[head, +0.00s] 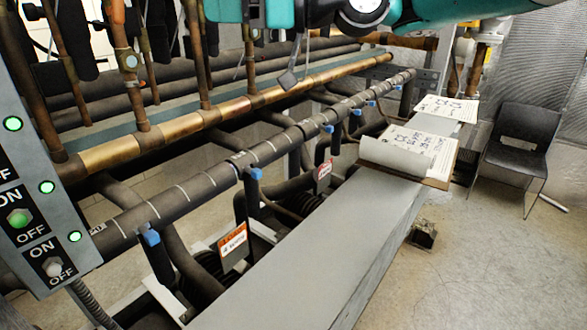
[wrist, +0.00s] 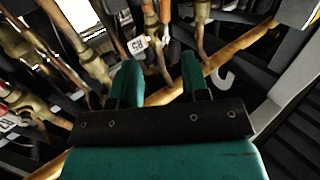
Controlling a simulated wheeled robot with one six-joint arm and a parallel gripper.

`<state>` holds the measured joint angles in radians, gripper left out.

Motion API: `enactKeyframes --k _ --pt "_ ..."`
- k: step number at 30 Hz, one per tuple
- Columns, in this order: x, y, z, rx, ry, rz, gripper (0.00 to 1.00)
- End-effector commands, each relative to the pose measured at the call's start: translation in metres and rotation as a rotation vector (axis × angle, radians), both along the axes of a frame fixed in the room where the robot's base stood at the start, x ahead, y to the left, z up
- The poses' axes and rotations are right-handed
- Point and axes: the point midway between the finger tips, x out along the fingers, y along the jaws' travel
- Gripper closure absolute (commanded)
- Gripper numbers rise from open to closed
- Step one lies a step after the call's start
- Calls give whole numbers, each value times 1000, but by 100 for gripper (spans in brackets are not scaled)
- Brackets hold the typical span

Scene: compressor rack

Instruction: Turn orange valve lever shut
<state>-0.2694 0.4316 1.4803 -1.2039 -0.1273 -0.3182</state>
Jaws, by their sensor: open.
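In the wrist view, my gripper (wrist: 160,58) shows from behind, with two teal fingers spread apart and nothing between them. A small orange piece (wrist: 165,11), which looks like the valve lever, shows at the top edge, beyond the fingertips and apart from them. Its full shape and angle are too small and cut off to tell.
Copper pipes and brass valves (wrist: 95,66) crowd the space around the fingers. A long copper header (head: 250,103) and a black insulated pipe (head: 200,185) with blue clips cross the rack. A switch panel (head: 38,200) stands left. A chair (head: 520,140) stands right, beyond clear floor.

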Motion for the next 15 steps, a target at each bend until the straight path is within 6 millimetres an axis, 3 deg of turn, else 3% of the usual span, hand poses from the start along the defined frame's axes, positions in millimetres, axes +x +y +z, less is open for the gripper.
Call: enactKeyframes --k 3,15 --pt "-2 -26 -6 0 -2 -5 58" --pt "-36 -42 -80 -246 172 -101 58"
